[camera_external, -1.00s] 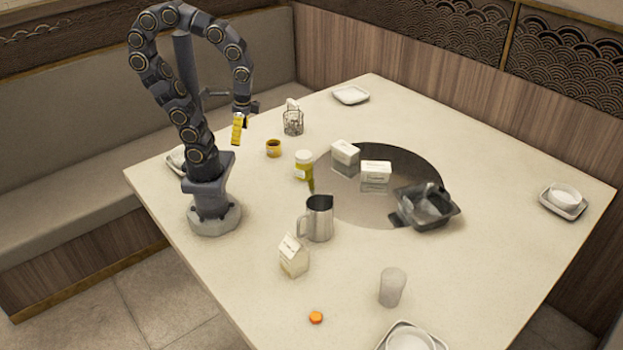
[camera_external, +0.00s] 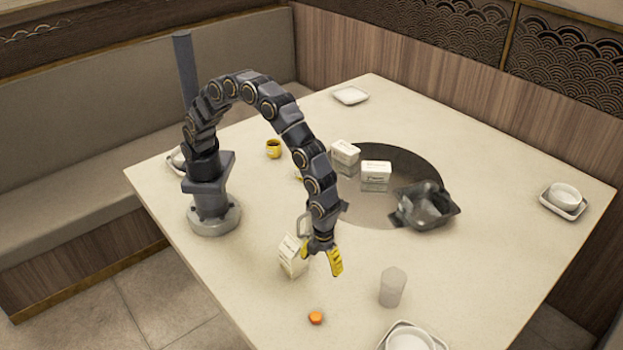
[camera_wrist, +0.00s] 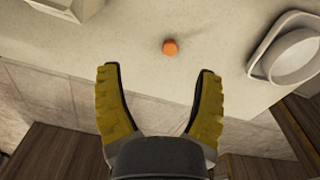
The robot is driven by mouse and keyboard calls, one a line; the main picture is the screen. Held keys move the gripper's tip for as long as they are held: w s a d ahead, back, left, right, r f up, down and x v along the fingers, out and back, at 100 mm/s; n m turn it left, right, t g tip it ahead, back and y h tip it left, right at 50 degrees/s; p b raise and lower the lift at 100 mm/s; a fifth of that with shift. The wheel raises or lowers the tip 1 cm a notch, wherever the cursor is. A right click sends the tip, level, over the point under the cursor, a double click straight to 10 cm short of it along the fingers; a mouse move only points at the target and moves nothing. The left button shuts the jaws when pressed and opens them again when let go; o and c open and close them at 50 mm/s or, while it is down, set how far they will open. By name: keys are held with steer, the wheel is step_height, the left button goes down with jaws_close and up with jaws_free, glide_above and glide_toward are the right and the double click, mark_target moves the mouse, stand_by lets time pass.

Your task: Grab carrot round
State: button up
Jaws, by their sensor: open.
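The carrot round (camera_external: 316,318) is a small orange disc lying on the table near its front edge. In the wrist view the carrot round (camera_wrist: 170,47) shows beyond the fingertips, a little right of the middle between them. My gripper (camera_external: 325,263) is open and empty, with yellow fingers, above the table and behind the carrot round in the external view. In the wrist view my gripper (camera_wrist: 157,72) has its fingers spread wide, with nothing between them. The carrot round is clear of both fingers.
A white carton (camera_external: 291,257) stands close to the left of my gripper. A cup (camera_external: 392,287) stands to the right. A tray with a white bowl (camera_external: 409,339) sits at the front edge. My arm mostly hides the metal pitcher (camera_external: 303,226). The table around the carrot round is bare.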

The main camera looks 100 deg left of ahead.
mark_target(316, 316)
steer(key=d+f+m, duration=0.2)
steer(key=d+f, duration=0.1)
steer(key=d+f+m, duration=0.2)
steer(key=d+f, duration=0.1)
steer(key=shift+s+f, duration=0.15)
steer(key=shift+f, duration=0.15)
steer(key=f, duration=0.7)
steer(key=shift+s+a+f, duration=0.2)
steer(key=shift+a+f, duration=0.15)
steer(key=shift+c, duration=0.4)
steer(key=c, duration=0.8)
